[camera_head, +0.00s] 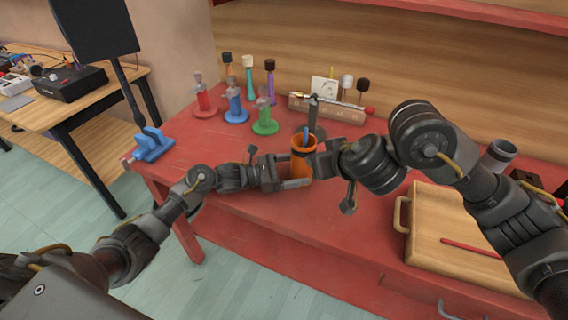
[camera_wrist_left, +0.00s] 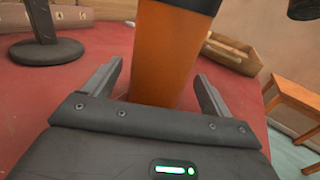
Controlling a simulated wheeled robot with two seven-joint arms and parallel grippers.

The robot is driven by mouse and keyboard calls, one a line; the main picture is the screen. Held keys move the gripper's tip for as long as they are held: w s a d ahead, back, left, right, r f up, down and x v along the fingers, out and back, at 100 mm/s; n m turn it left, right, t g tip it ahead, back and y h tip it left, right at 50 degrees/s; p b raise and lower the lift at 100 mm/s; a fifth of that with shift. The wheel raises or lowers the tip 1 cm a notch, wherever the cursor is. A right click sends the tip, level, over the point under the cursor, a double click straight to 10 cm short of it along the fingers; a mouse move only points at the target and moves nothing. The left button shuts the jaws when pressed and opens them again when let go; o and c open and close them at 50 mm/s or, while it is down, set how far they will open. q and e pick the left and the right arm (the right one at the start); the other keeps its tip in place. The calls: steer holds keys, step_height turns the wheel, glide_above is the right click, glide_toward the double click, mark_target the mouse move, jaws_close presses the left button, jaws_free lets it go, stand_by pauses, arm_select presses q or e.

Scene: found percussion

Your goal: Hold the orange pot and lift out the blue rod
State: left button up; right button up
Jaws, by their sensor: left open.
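The orange pot (camera_head: 302,164) stands upright on the red bench, with a dark band at its rim. It also shows in the left wrist view (camera_wrist_left: 164,55). The blue rod (camera_head: 306,137) stands in the pot, only its top showing. My left gripper (camera_head: 291,171) is open and low at the pot's left side. In the left wrist view its two fingers (camera_wrist_left: 160,86) lie on either side of the pot with gaps. My right gripper (camera_head: 322,160) is just right of the pot; its fingers are too small and dark to read.
A dark stand (camera_head: 313,112) rises behind the pot. Red, blue and green pegged stands (camera_head: 264,122) are at the back left, and a wooden box (camera_head: 330,108) is behind. A wooden tray (camera_head: 425,225) with a red stick fills the right. The bench front is clear.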

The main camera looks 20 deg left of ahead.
arm_select(q)
steer(key=shift+x, duration=2.1)
steer(key=shift+w, duration=0.1)
steer(key=c, duration=1.2)
steer(key=shift+o, duration=0.2)
